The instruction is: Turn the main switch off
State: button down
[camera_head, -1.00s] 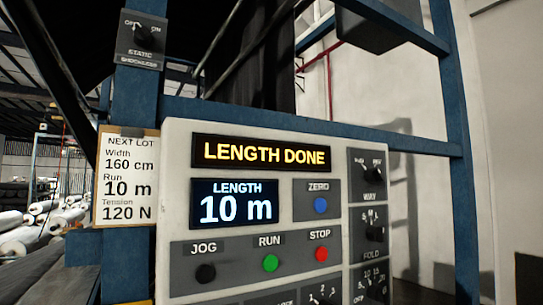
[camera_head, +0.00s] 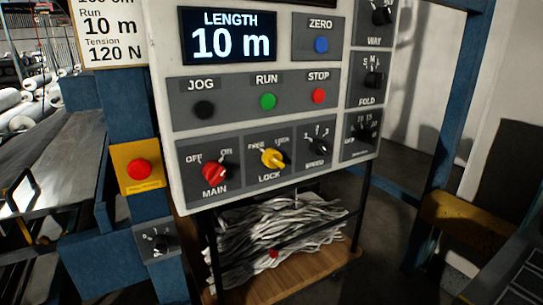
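The main switch (camera_head: 215,172) is a red rotary knob at the lower left of the pale control panel (camera_head: 160,110). OFF is printed at its upper left, ON at its upper right, and MAIN below it. Its handle appears tilted up and right, toward ON. My gripper does not show in this view, so nothing is seen touching the knob.
Beside the main switch are the yellow LOCK knob (camera_head: 272,158) and the SPEED knob (camera_head: 318,145). JOG, RUN and STOP buttons sit above. A red button (camera_head: 139,170) on a yellow plate is to the left. Crumpled grey material (camera_head: 270,240) lies below.

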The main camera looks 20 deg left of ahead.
aim_at(213, 171)
jog(key=z, duration=0.9)
jog(key=k, duration=0.5)
jog(key=u, duration=0.9)
